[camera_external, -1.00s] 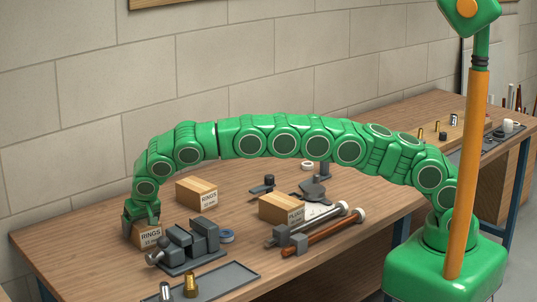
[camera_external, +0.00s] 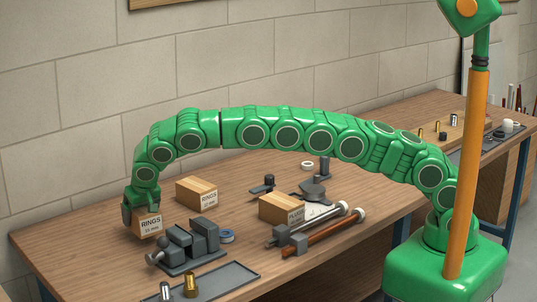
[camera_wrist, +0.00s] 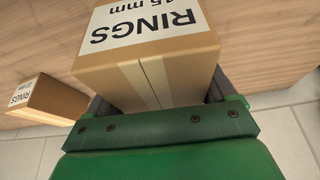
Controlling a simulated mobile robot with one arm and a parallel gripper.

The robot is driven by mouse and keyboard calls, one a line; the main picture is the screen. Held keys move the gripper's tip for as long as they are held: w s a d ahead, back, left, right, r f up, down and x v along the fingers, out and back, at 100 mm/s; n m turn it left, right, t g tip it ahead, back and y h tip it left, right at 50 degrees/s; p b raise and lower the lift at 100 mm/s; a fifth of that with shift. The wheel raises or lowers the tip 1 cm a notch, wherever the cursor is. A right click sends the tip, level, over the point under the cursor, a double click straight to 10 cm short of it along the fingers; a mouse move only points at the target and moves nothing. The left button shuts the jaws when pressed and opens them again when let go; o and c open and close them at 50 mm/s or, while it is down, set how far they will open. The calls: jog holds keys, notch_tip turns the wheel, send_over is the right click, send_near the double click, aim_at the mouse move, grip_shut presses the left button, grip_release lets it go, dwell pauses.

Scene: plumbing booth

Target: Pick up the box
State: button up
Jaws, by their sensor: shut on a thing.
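A small cardboard box labelled RINGS (camera_external: 149,226) is at the far left end of the workbench in the external view. My gripper (camera_external: 141,207) is shut on this box from above. In the wrist view the same box (camera_wrist: 150,75) fills the space between the fingers, its label upside down. In the external view it appears a little above the bench top, though the gap below it is hard to judge. The far finger is partly hidden.
A second RINGS box (camera_external: 197,191) stands behind and to the right, and a PLUGS box (camera_external: 283,208) further right. A grey vise (camera_external: 190,247) is close in front. A grey tray (camera_external: 225,282) lies at the front edge of the workbench (camera_external: 75,240).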

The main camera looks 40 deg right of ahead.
jog(key=shift+s+d+r, duration=0.15)
jog(key=shift+r, duration=0.25)
jog(key=shift+s+d+r, duration=0.15)
jog(key=shift+r, duration=0.2)
jog(key=s+d+r, duration=0.8)
jog(key=s, duration=0.1)
jog(key=shift+s+d, duration=0.2)
jog(key=shift+s, duration=0.1)
jog(key=w+d, duration=0.5)
jog(key=d, duration=0.8)
jog(key=w+d+n, duration=0.1)
jog(key=w+d, duration=0.4)
jog(key=d, duration=0.8)
jog(key=w+d, duration=0.5)
jog(key=d, duration=0.8)
jog(key=w+f, duration=0.3)
jog(key=w, duration=0.1)
jog(key=w+a+f, duration=0.1)
jog(key=w+f, duration=0.2)
jog(key=w, duration=0.1)
jog(key=w+a+f, duration=0.1)
jog(key=w+f, duration=0.1)
jog(key=w, duration=0.2)
jog(key=shift+w+a+f, duration=0.1)
jog(key=shift+w+f, duration=0.2)
jog(key=shift+f, duration=0.1)
jog(key=shift+x, duration=0.95)
jog(key=shift+w+a+f, duration=0.15)
jog(key=shift+f, duration=1.1)
